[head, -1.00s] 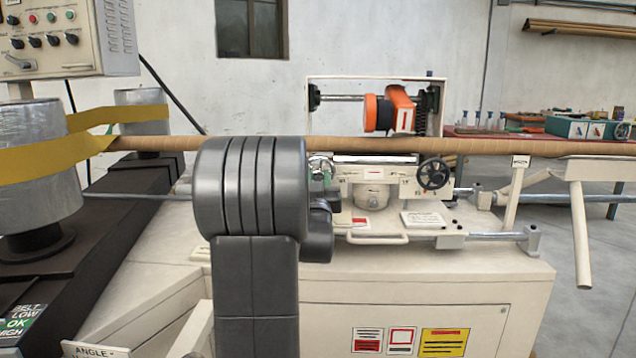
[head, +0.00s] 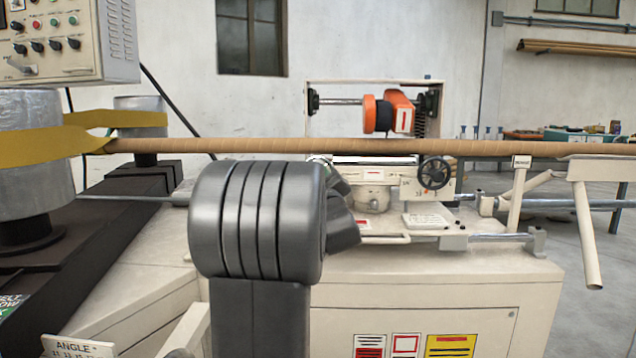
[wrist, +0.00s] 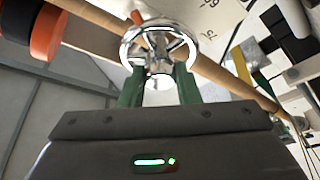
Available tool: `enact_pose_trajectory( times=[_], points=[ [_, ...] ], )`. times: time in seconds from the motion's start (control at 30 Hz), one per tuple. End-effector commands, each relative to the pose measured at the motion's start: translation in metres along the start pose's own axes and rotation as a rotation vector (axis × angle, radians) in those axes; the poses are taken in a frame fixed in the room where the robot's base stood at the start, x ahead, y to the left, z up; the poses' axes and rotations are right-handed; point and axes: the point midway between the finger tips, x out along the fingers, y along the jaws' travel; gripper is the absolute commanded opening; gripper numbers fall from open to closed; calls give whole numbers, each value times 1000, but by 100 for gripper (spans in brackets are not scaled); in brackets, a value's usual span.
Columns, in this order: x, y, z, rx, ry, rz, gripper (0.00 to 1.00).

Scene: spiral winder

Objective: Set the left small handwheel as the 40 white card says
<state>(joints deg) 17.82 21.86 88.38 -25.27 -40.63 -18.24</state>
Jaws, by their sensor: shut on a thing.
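The left small handwheel (wrist: 158,44) is a chrome spoked wheel, seen in the wrist view just beyond my fingers. My gripper (wrist: 158,80) has two green fingers, shut on the handwheel, one finger at each side of its lower part. In the head view my dark grey arm hides the gripper and nearly all of this wheel. A white card (head: 427,220) with small print lies on the carriage, right of my arm; its text is too small to read. A black handwheel (head: 435,173) stands at the carriage's right end.
A long brown tube (head: 470,147) runs across above the carriage. An orange and black unit (head: 398,110) sits behind it. A yellow belt (head: 40,152) wraps grey drums at the left. A rail with a cream arm (head: 583,225) stands at the right.

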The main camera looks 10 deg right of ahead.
Motion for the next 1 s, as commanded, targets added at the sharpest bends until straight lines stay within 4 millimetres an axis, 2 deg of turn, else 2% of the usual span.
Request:
enact_pose_trajectory(
  times=[0.57, 0.6, 0.7, 1.0],
  points=[
    [0, 0, 0, -36, 0, -15, 7],
    [0, 0, 0, -36, 0, -15, 33],
    [0, 0, 0, -35, 0, -15, 51],
    [-1, 0, 0, -34, 0, -14, 51]
  ],
)
